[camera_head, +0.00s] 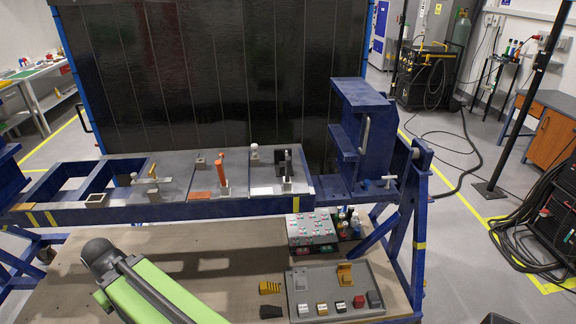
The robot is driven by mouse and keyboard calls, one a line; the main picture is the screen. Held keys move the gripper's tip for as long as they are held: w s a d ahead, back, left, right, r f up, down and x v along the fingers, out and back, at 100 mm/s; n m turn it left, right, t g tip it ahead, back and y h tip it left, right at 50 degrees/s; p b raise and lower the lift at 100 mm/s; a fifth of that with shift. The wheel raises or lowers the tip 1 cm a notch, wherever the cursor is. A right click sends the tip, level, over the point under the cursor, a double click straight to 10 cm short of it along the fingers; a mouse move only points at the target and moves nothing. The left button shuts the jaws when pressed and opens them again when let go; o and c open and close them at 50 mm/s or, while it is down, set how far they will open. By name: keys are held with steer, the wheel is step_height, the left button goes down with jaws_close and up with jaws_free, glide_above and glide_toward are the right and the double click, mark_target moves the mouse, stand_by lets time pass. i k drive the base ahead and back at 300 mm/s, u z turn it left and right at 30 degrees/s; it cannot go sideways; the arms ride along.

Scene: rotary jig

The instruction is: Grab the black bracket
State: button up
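A small black piece (271,312), likely the black bracket, lies on the brown tabletop (180,245), left of the grey tray (330,316) near the bottom edge. A yellow ribbed piece (269,287) lies just behind it, apart from it. Another black upright part (285,163) is on the blue jig, held at a grey plate. Which black part is the bracket cannot be told for certain at this size. My green arm link and dark joint show at the lower left, left of the black piece. My gripper is not in view.
The grey tray holds an orange bracket (345,274) and several small blocks. A box of small coloured parts (311,230) stands behind it, with bottles beside it. The blue jig frame (210,210) crosses above the tabletop. The tabletop's middle is mostly clear.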

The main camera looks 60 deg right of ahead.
mark_target(279, 157)
steer(key=z, duration=0.05)
steer(key=i, duration=1)
steer(key=u, duration=0.05)
